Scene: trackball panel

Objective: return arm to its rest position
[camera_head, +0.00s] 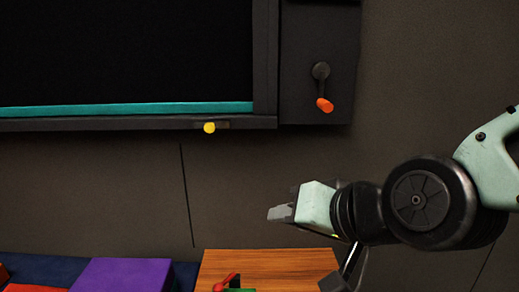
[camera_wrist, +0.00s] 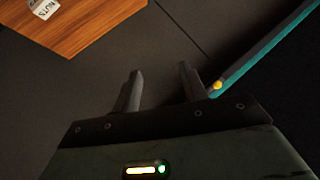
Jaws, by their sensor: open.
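My arm comes in from the right edge in the head view, and my gripper (camera_head: 281,212) points left in front of the dark wall. It is above the wooden surface and below the black panel. In the wrist view my gripper (camera_wrist: 158,78) shows two separate fingers with nothing between them. The gripper is open and empty, and touches nothing that I can see.
A black panel (camera_head: 120,50) with a teal strip (camera_head: 130,109) and a yellow knob (camera_head: 209,128) is above left. An orange-tipped lever (camera_head: 324,104) hangs right of it. A wooden surface (camera_head: 270,265) and a purple block (camera_head: 124,275) lie below. A "NUTS" label (camera_wrist: 44,8) shows.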

